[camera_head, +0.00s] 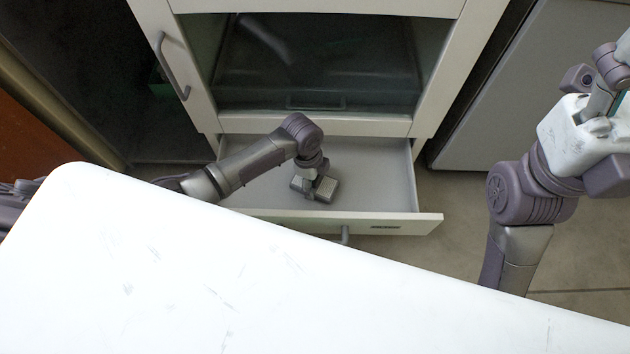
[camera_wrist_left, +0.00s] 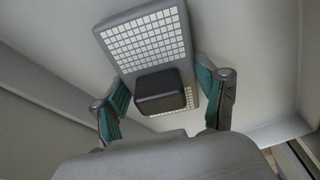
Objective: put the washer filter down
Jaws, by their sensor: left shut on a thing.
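The washer filter is a grey block with a grid of small white squares and a dark raised block on it. It shows in the head view (camera_head: 326,188) and between the fingers in the left wrist view (camera_wrist_left: 148,42). My left gripper (camera_head: 314,184) points down inside the open drawer (camera_head: 385,180) and is shut on the filter. Its teal-padded fingers (camera_wrist_left: 165,100) are on either side of the filter. Whether the filter touches the drawer floor is not clear. My right gripper (camera_head: 612,85) is partly cut off at the right edge, its fingers unclear.
The drawer is pulled out below a white cabinet with a dark glass front (camera_head: 320,65). A white tabletop (camera_head: 200,270) fills the foreground and borders my left arm. The drawer floor right of the filter is bare. A grey cabinet (camera_head: 540,80) stands at the right.

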